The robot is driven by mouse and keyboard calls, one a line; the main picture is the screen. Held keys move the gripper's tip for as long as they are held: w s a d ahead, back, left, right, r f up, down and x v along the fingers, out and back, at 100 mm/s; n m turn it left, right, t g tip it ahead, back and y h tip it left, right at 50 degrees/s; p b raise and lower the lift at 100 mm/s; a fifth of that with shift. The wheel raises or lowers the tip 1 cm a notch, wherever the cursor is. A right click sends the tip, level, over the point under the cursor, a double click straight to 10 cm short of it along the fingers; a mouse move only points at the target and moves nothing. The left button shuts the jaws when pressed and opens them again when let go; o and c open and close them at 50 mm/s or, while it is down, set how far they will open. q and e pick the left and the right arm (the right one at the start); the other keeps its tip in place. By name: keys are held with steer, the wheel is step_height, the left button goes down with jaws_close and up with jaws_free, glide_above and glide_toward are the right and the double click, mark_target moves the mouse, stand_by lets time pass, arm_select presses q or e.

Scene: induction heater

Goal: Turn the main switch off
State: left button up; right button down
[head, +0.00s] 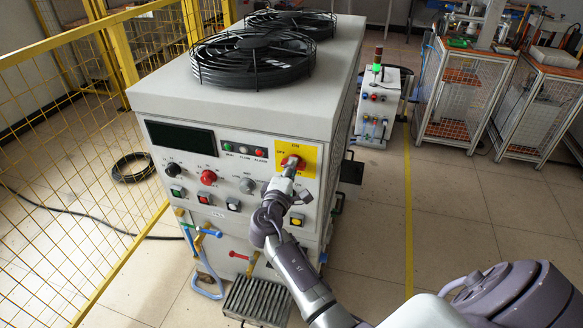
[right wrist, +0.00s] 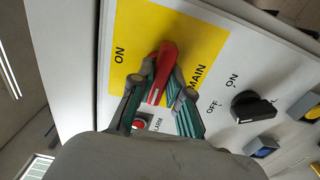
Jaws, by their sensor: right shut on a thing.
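The main switch is a red handle (head: 295,162) on a yellow plate (head: 309,157) at the upper right of the heater's front panel. In the right wrist view the red handle (right wrist: 165,62) stands out from the yellow plate (right wrist: 139,37), between the "ON" and "MAIN" labels. My right gripper (head: 287,172) reaches the switch from the front. In the wrist view its two fingers (right wrist: 164,88) are shut on the handle, one on each side. The handle lies roughly across the panel, between the ON mark's line and MAIN. My left gripper is not in view.
The heater cabinet (head: 150,92) carries black fans (head: 252,60) on top. Below the switch sit a black knob (right wrist: 253,106) and several buttons. A yellow mesh fence (head: 50,130) stands at the left. Floor at the right is open around a yellow line (head: 408,200).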

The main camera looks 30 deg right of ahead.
steer(key=shift+d+r, duration=0.1)
stand_by(0.3)
steer(key=c, duration=1.1)
jaws_free()
steer(key=v, duration=1.2)
